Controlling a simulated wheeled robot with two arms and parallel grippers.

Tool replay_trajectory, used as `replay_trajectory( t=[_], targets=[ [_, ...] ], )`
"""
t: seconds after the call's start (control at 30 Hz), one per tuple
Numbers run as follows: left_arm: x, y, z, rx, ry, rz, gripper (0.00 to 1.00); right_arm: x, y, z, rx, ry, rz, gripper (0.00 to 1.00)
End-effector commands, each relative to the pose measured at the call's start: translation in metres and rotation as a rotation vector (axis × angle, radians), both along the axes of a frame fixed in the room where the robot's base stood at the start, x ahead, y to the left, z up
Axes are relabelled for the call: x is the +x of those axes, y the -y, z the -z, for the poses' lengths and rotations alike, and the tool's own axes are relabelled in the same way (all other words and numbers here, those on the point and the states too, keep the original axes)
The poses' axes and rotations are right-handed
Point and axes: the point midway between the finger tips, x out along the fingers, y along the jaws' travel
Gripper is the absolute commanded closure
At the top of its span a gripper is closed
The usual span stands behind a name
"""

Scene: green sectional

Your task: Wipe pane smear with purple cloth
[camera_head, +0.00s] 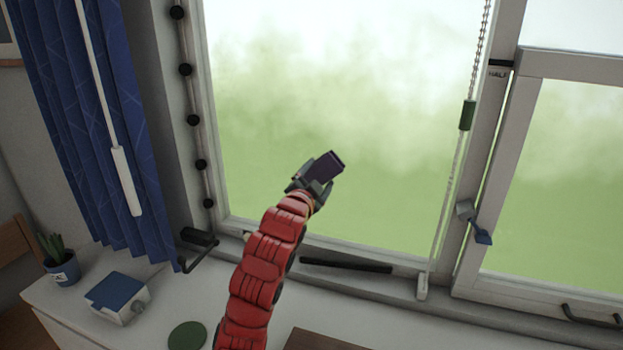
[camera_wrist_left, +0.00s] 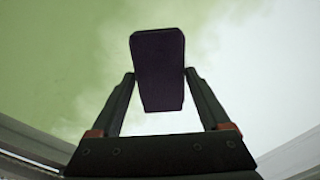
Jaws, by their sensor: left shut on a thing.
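My left gripper (camera_head: 316,185) is shut on a dark purple folded cloth (camera_head: 323,166) and holds it up in front of the large window pane (camera_head: 350,90). In the left wrist view, the cloth (camera_wrist_left: 158,68) sits between the two fingers of the gripper (camera_wrist_left: 158,85), with the pane (camera_wrist_left: 60,60) behind it. I cannot tell whether the cloth touches the glass. The pane shows blurred green and white, and I cannot pick out a distinct smear on it. My right gripper is not in view.
A beaded cord (camera_head: 459,150) hangs down the pane's right side. A window latch (camera_head: 473,222) is on the frame. A blue curtain (camera_head: 95,120) hangs at left. A potted plant (camera_head: 60,265), a blue-topped box (camera_head: 118,296) and a green disc (camera_head: 187,336) stand on the white surface below.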

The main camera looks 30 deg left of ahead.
Motion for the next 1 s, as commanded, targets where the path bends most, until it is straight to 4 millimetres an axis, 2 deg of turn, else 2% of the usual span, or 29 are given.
replay_trajectory(
  t=[0.43,0.67,1.0],
  targets=[
    [0.008,0.038,0.003,-0.002,-0.002,0.011,0.64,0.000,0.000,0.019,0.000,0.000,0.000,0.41],
    [0.009,0.045,0.002,-0.003,0.000,0.008,0.64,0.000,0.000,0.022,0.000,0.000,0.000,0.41],
    [0.014,0.075,0.003,-0.002,0.000,0.009,0.64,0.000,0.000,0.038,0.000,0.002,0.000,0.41]
  ],
)
